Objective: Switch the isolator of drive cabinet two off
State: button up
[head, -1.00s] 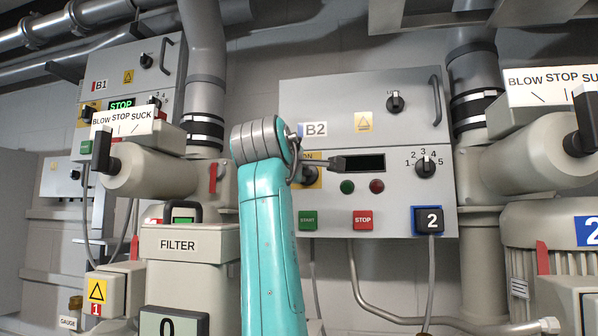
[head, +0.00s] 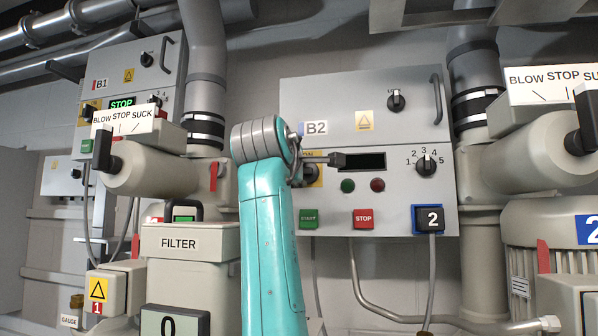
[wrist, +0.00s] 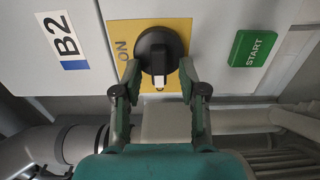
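The isolator of cabinet B2 is a black rotary knob (wrist: 158,50) on a yellow plate (wrist: 178,30) marked ON. In the wrist view its white-marked end points down the picture, about a quarter turn from the ON lettering. My gripper (wrist: 159,78) has its two fingers apart, one on each side of the knob's lower end. I cannot tell whether they touch it. In the head view the isolator (head: 311,173) is partly hidden by my arm, and a finger of my gripper (head: 325,160) shows beside it. The B2 display (head: 363,162) is dark.
Below the B2 display (head: 400,200) are green START (head: 309,219) and red STOP (head: 363,219) buttons. A numbered selector (head: 426,166) sits to the right. Cabinet B1 (head: 120,75) at left has a lit STOP display. Blower pipes flank the B2 cabinet.

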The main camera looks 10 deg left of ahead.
jog(key=shift+s, duration=0.1)
jog(key=s, duration=1.1)
jog(key=shift+s+a, duration=0.2)
jog(key=shift+s, duration=0.2)
jog(key=shift+s, duration=0.1)
